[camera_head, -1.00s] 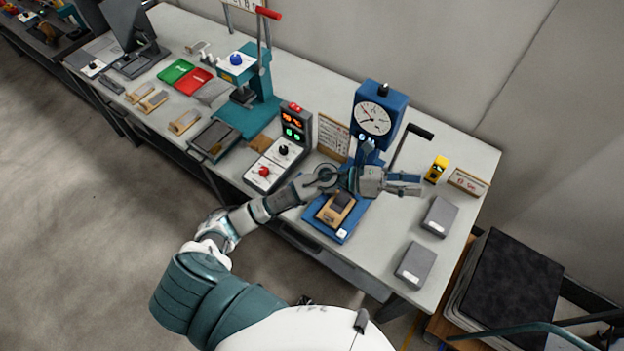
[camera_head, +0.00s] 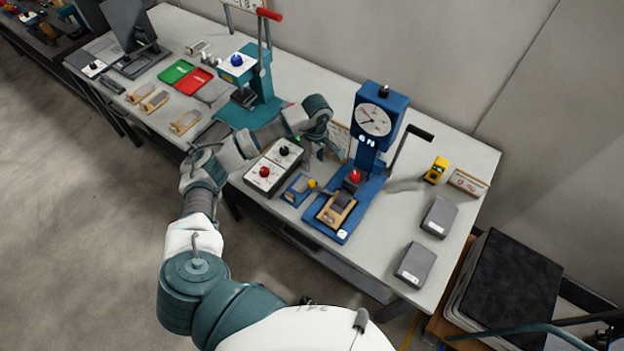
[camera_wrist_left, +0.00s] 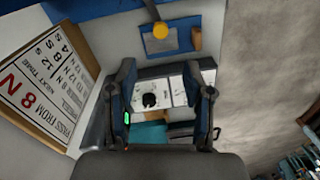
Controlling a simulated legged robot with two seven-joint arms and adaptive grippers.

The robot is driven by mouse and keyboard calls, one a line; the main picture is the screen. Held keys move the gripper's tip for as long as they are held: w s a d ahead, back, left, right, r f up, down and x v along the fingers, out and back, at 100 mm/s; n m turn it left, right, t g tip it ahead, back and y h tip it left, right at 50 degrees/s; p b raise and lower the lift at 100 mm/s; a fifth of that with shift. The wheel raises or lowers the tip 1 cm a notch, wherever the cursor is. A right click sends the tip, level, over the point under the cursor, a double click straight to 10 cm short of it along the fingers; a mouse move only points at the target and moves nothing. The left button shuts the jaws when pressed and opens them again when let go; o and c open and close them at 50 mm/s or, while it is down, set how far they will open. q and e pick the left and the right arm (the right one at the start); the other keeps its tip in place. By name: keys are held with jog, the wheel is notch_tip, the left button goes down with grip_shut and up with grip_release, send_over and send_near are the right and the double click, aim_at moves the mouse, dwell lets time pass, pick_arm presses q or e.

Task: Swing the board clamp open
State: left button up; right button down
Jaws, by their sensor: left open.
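A small blue fixture with a yellow ball knob (camera_head: 299,188), which looks like the board clamp, sits on the bench between the control box and the blue press. In the left wrist view its yellow ball (camera_wrist_left: 160,31) is on a dark lever over a blue plate, beyond my fingertips. Whether the clamp is shut is too small to tell. My left gripper (camera_head: 323,149) is open and empty, behind the fixture and left of the press column, partly hidden by its wrist. In the left wrist view its fingers (camera_wrist_left: 165,72) are spread apart, not touching the knob.
The blue gauge press (camera_head: 372,120) stands right of my gripper, with a dark lever and a brown block on its base. The control box (camera_head: 265,172) with knobs is left. A sign (camera_wrist_left: 45,90) stands close to the gripper. Grey boxes (camera_head: 439,216) lie at right.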

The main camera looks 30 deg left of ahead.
aim_at(312, 181)
pick_arm(q)
jog(key=f, duration=0.8)
jog(key=f+p, duration=0.1)
jog(key=f, duration=0.2)
jog(key=shift+s+f, duration=0.3)
jog(key=shift+f, duration=0.1)
grip_shut()
